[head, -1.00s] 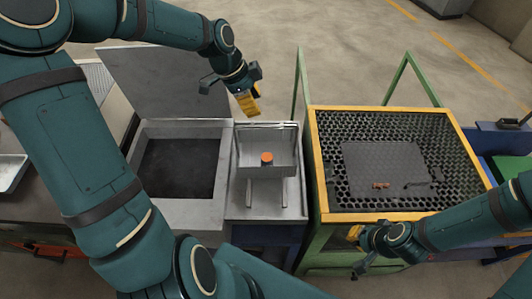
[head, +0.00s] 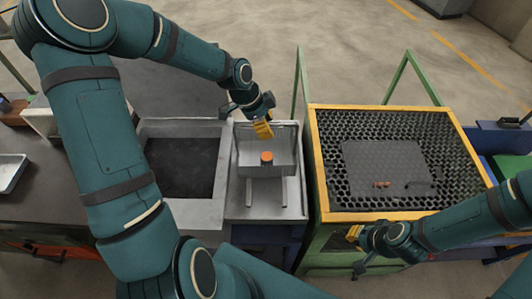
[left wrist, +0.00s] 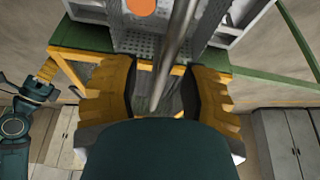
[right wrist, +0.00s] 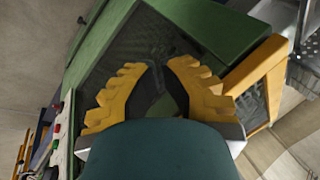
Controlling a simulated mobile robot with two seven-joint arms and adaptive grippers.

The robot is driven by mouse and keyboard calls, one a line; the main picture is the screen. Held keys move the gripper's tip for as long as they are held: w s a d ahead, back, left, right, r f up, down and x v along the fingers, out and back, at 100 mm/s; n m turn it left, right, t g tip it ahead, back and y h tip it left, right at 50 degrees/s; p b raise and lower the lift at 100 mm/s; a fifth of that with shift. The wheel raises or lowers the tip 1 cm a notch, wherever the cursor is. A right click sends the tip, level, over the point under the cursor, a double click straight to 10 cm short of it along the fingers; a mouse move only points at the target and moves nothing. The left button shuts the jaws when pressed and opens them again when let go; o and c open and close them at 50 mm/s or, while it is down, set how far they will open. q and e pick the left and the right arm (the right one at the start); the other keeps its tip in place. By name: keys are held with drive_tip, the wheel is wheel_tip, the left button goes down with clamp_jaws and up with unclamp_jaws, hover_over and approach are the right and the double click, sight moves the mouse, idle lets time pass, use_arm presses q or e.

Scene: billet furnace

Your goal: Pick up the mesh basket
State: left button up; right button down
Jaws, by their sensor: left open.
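The mesh basket (head: 265,150) is a grey metal basket with a raised bar handle, standing on a metal tray beside the open tank. An orange round thing (head: 266,158) sits in it. In the left wrist view, the basket's perforated wall (left wrist: 145,45) and the orange thing (left wrist: 141,6) show. My left gripper (head: 262,128) is open, with yellow fingers, right at the basket's handle. The handle bar (left wrist: 172,60) runs between the left fingers (left wrist: 160,90) without visible grip. My right gripper (head: 357,248) is by the yellow-rimmed table's front, with its fingers (right wrist: 158,75) partly apart and empty.
A tank with dark contents (head: 182,165) lies left of the basket. A yellow-rimmed table with a honeycomb top (head: 335,190) and a dark plate (head: 385,165) stands to the right. Green posts (head: 300,80) rise just right of the basket.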

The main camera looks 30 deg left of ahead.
use_arm(q)
drive_tip(key=shift+f, duration=0.25)
idle(0.4)
drive_tip(key=shift+c, duration=0.4)
drive_tip(key=shift+r, duration=0.1)
clamp_jaws()
